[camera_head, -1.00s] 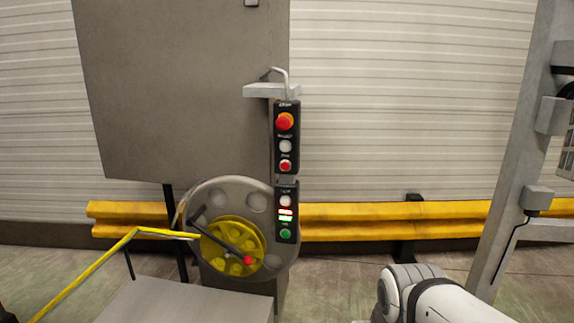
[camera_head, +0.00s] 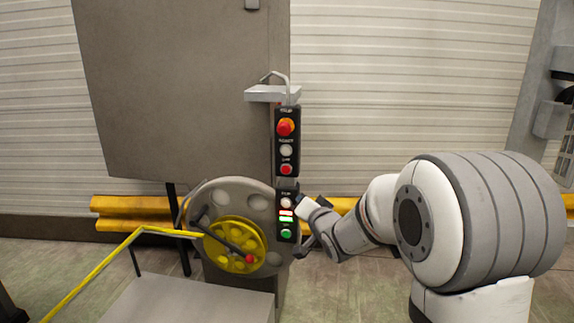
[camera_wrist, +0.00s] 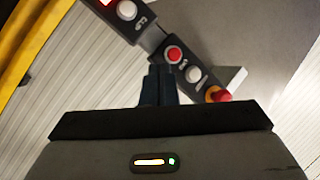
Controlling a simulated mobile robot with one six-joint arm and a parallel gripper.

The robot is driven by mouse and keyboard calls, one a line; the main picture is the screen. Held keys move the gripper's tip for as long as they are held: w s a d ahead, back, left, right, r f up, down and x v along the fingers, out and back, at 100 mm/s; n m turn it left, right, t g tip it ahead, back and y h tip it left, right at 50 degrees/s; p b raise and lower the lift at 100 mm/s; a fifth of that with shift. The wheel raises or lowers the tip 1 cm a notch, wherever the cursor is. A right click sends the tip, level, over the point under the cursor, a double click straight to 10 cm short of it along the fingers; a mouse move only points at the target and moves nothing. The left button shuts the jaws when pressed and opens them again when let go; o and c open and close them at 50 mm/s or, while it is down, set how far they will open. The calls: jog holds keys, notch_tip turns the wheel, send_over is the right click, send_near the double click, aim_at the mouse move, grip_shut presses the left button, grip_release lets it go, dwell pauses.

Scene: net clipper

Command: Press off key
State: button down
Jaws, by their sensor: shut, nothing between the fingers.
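A tall black control box (camera_head: 287,140) hangs from a grey bracket, with a second black panel (camera_head: 286,222) below it. The upper box has a red mushroom button (camera_head: 286,127), a white button (camera_head: 286,150) and a small red button (camera_head: 286,169). The lower panel has a white button (camera_head: 286,202), lit red and green strips and a green button (camera_head: 286,233). The labels are too small to read. My gripper (camera_head: 302,204) is shut, just right of the lower panel. In the wrist view its fingertips (camera_wrist: 160,72) appear near the small red button (camera_wrist: 173,55); contact cannot be told.
A grey wheel with a yellow hub (camera_head: 233,244) and a lever with a red knob stands left of the lower panel. A yellow rail (camera_head: 130,207) runs along the wall. A large grey plate (camera_head: 185,90) is behind, and a grey box top (camera_head: 190,298) in front.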

aim_at(286, 169)
jog(key=w+a+r+t+y+p, duration=0.1)
jog(key=w+a+r+y, duration=0.1)
jog(key=a+y, duration=0.4)
jog(key=shift+w, duration=0.2)
jog(key=shift+w+r, duration=0.1)
jog(key=shift+w+d+p, duration=0.3)
jog(key=shift+w+p, duration=0.1)
jog(key=shift+w, duration=1)
jog(key=shift+w+d+p, duration=0.25)
jog(key=shift+w+p, duration=0.1)
jog(key=shift+w, duration=1.05)
jog(key=shift+w+d+p, duration=0.3)
jog(key=shift+w+p, duration=0.1)
jog(key=shift+w, duration=1)
jog(key=shift+w, duration=0.1)
jog(key=shift+w+d+b, duration=0.1)
jog(key=shift+w+b, duration=0.2)
jog(key=shift+w, duration=0.05)
